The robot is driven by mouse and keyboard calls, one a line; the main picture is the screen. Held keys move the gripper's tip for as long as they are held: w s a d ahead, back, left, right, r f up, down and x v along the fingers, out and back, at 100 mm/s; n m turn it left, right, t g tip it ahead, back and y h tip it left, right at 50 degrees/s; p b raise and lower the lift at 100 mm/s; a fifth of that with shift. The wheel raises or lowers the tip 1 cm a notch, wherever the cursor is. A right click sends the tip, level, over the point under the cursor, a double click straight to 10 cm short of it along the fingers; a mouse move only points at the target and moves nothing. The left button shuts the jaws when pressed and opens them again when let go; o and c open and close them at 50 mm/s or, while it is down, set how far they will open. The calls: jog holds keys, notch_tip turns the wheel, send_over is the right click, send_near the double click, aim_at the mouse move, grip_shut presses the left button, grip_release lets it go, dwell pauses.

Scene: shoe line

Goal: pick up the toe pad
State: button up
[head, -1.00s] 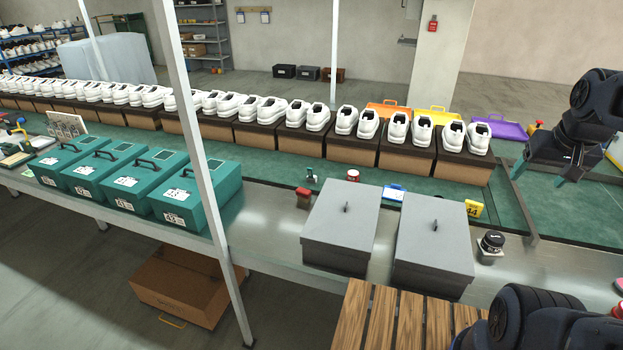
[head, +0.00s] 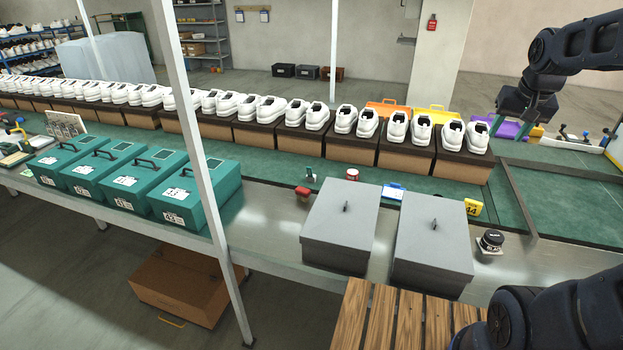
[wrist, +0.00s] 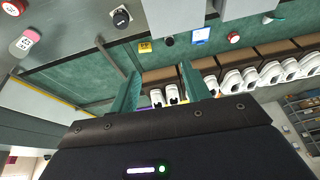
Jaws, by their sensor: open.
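I cannot make out a thing that is clearly the toe pad. A pink item with a pale face (wrist: 25,43) is at the upper left of the wrist view, beside a red round item (wrist: 14,6). My gripper (wrist: 160,86) is open and empty in the wrist view, its two teal fingers apart.
Teal cases (head: 181,191) stand left of a white post (head: 190,120). White shoes (head: 368,124) line the back. Green bench surface is clear at right.

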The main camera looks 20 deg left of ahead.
jog(key=w+a+f, duration=0.2)
jog(key=w+a, duration=1)
jog(key=w, duration=0.4)
send_over(310, 176)
jog(key=s, duration=0.3)
notch_tip(310, 176, down, 37)
jog(key=shift+n, duration=0.4)
jog(key=shift+w+x, duration=0.2)
jog(key=shift+x, duration=2.55)
jog(key=shift+d+r, duration=0.1)
grip_shut()
